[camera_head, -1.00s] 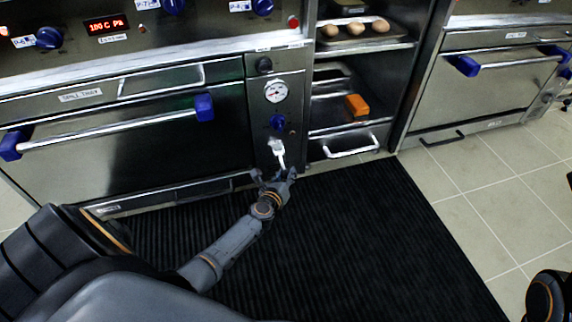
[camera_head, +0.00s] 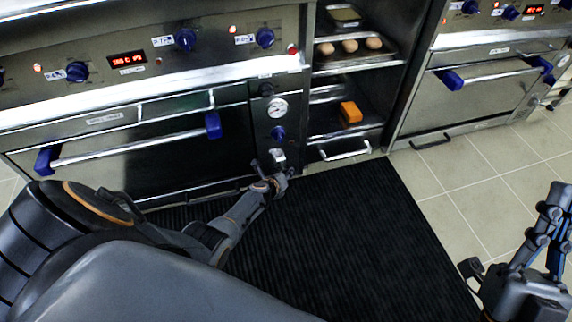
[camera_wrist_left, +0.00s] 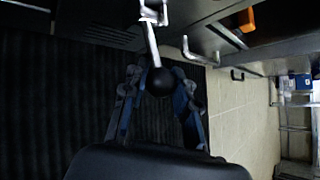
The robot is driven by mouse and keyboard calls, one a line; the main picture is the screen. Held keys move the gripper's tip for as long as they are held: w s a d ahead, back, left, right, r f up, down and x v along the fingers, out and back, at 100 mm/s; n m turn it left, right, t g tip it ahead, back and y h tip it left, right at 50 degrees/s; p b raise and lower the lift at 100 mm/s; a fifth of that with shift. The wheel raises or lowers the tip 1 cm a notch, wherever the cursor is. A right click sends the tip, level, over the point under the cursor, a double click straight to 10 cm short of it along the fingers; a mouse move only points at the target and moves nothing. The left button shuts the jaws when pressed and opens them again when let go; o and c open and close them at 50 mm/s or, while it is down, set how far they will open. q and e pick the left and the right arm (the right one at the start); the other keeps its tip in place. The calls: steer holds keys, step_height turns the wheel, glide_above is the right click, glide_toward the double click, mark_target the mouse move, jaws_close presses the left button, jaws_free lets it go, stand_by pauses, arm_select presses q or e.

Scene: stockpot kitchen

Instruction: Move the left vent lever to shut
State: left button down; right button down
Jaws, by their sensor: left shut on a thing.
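The left vent lever is a pale metal rod ending in a black ball knob (camera_wrist_left: 160,82), seen in the left wrist view. It hangs from a white bracket (camera_head: 279,155) low on the narrow panel under the gauge. My left gripper (camera_head: 269,170) is at the lever, its fingers around the knob end; it also shows in the left wrist view (camera_wrist_left: 160,92). The gripper is shut on the lever and hides most of the rod in the head view. My right gripper (camera_head: 508,235) is at the lower right, its fingers spread, empty and far from the lever.
An oven door with a long bar handle (camera_head: 135,141) is left of the panel. A gauge (camera_head: 277,107) and a blue knob (camera_head: 278,133) sit above the lever. Shelves on the right hold an orange block (camera_head: 350,111). A black mat (camera_head: 340,235) covers the floor.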

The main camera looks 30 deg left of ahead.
arm_select(q)
steer(key=shift+w+a+r+p, duration=0.15)
steer(key=shift+a+r+p, duration=0.25)
steer(key=shift+r+p, duration=0.25)
steer(key=shift+w+a+r, duration=0.1)
steer(key=shift+w+a+r+p, duration=0.1)
steer(key=shift+r+p, duration=0.1)
steer(key=shift+p, duration=0.15)
arm_select(e)
steer(key=w+f+g+h, duration=0.2)
steer(key=w+f+g, duration=0.3)
steer(key=f, duration=0.3)
steer(key=shift+w+a+f+g+h, duration=0.2)
steer(key=shift+w+g+h, duration=0.15)
steer(key=shift+g, duration=0.35)
arm_select(q)
steer(key=c, duration=1)
jaws_free()
steer(key=shift+r, duration=0.1)
steer(key=shift+c, duration=0.2)
steer(key=shift+d+f, duration=0.2)
steer(key=shift+s+d, duration=0.15)
steer(key=shift+s, duration=0.05)
arm_select(e)
steer(key=shift+s, duration=0.1)
